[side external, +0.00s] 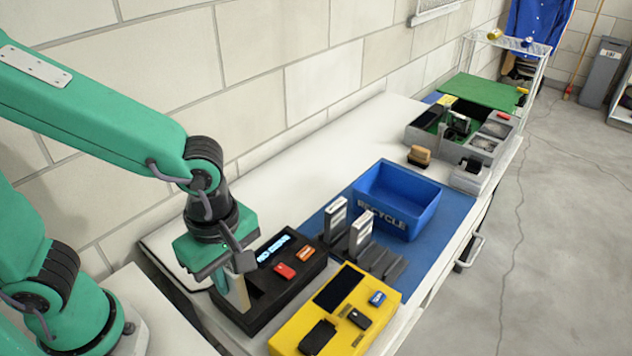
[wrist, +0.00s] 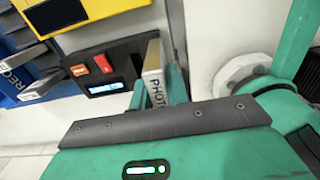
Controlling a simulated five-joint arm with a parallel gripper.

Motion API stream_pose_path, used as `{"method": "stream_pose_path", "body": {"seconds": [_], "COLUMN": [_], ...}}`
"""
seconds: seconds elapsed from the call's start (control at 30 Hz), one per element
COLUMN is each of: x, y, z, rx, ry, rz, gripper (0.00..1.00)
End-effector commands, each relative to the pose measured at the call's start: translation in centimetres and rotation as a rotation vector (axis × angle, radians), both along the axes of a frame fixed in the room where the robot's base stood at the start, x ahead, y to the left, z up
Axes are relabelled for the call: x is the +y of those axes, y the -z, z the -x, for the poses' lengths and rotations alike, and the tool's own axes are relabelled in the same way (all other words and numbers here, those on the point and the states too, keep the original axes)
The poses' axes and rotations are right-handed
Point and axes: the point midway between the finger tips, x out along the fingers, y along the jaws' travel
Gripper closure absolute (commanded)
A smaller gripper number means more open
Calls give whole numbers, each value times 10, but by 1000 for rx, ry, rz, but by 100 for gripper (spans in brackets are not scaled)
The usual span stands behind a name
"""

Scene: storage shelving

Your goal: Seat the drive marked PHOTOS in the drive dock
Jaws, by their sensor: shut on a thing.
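The drive marked PHOTOS shows in the wrist view (wrist: 154,68) as a pale upright slab; only "PHOT" of its label is readable. My gripper (side external: 237,283) is shut on it, with a finger on each side in the wrist view (wrist: 158,88). The drive dock (side external: 283,289) is a black box with a lit display, apparently reading NO DRIVE, and red and orange buttons. It also shows in the wrist view (wrist: 112,57). The drive (side external: 238,298) hangs upright at the dock's left end. I cannot tell whether its lower end is in the slot, which is partly hidden.
Two other drives (side external: 335,220) (side external: 361,232) stand upright in a dark grey rack (side external: 385,266) right of the dock. A yellow device (side external: 292,330) with a dark screen lies in front. A blue RECYCLE bin (side external: 425,190) stands behind. The white bench (side external: 290,185) is clear along the wall.

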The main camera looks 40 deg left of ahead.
Motion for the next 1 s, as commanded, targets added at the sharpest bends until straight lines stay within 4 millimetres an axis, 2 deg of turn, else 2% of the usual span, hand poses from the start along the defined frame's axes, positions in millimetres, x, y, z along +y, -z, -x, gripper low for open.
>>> {"method": "stream_pose_path", "body": {"seconds": [0.43, 0.8, 1.0], "x": [30, 33, 33], "y": [33, 38, 54], "z": [-46, -51, -51], "rx": [2, 1, 2], "ry": [-3, 1, 1], "rz": [-1, 0, -1], "gripper": [100, 100, 100]}}
